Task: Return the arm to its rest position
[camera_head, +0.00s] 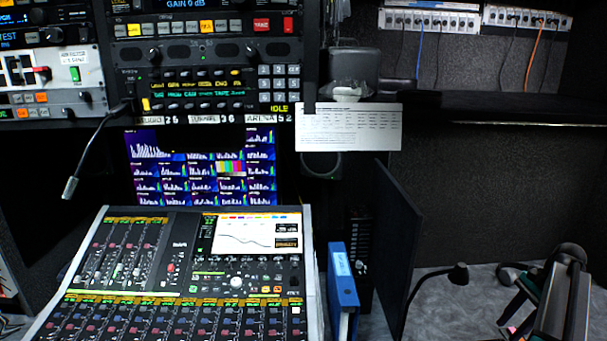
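A mixing console (165,260) fills the lower left, with a gooseneck microphone (75,180) above it. Behind are a screen (200,170) and equipment racks (205,60). A blue binder (342,285) and a dark upright panel (398,245) stand right of the console. Patch panels (430,20) hang above.

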